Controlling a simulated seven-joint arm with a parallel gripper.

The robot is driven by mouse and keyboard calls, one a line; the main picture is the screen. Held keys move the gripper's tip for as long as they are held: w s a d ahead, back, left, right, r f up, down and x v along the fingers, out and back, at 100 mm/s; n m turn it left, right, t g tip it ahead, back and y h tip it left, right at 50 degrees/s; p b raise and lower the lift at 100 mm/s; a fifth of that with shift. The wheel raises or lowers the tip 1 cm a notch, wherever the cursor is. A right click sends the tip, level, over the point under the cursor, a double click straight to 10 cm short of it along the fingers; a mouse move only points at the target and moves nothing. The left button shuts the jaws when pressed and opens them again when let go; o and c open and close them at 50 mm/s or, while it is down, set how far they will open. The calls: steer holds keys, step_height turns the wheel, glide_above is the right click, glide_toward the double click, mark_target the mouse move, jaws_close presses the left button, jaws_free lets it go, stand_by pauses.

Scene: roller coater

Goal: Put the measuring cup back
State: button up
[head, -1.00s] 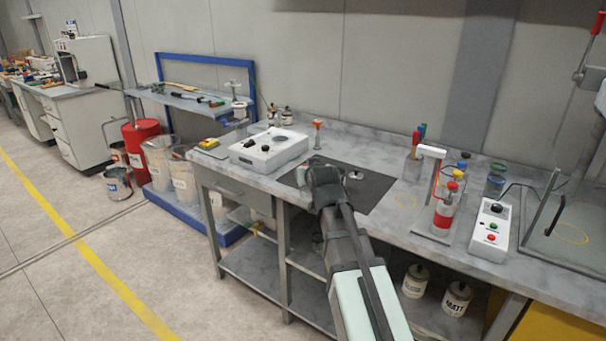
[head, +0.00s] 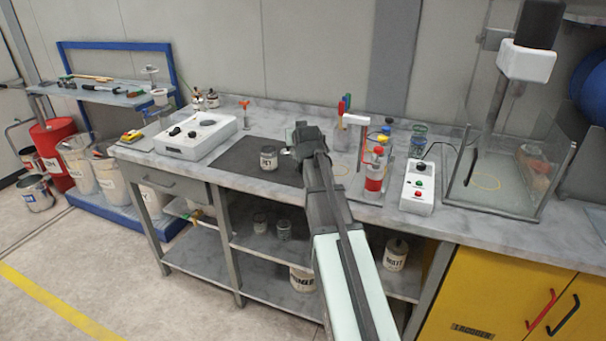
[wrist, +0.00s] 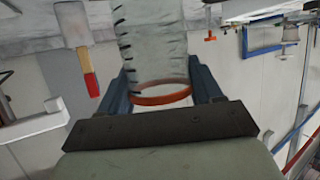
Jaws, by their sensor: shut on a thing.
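The clear measuring cup (wrist: 152,45) with dark graduation marks fills the upper middle of the wrist view. It has an orange ring (wrist: 162,97) at the end nearest my gripper. My gripper (wrist: 163,82) is shut on the cup, with one blue-grey finger on each side. In the head view my gripper (head: 300,140) is above the bench, over the right end of the dark mat (head: 225,158). The cup is barely visible there, and my gripper and arm hide part of the bench behind them. A thin yellow ring (head: 340,170) is marked on the bench right of my gripper.
An open labelled can (head: 268,158) stands on the mat. A white device (head: 196,136) stands at left.

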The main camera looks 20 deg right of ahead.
steer(key=shift+m+g+h, duration=0.3)
steer(key=shift+m+h, duration=0.4)
steer(key=shift+w+d+f, duration=0.45)
steer(key=shift+d+f, duration=0.05)
steer(key=shift+f, duration=1)
steer(key=shift+w+d+f, duration=0.4)
steer(key=shift+d+f, duration=0.05)
steer(key=shift+f, duration=1.1)
steer(key=shift+w+d+f, duration=0.45)
steer(key=shift+d+f, duration=0.05)
steer(key=shift+f, duration=1)
steer(key=shift+f, duration=0.15)
steer(key=o, duration=1.2)
steer(key=shift+s+r, duration=0.25)
steer(key=v, duration=1.1)
steer(key=shift+s+a, duration=0.2)
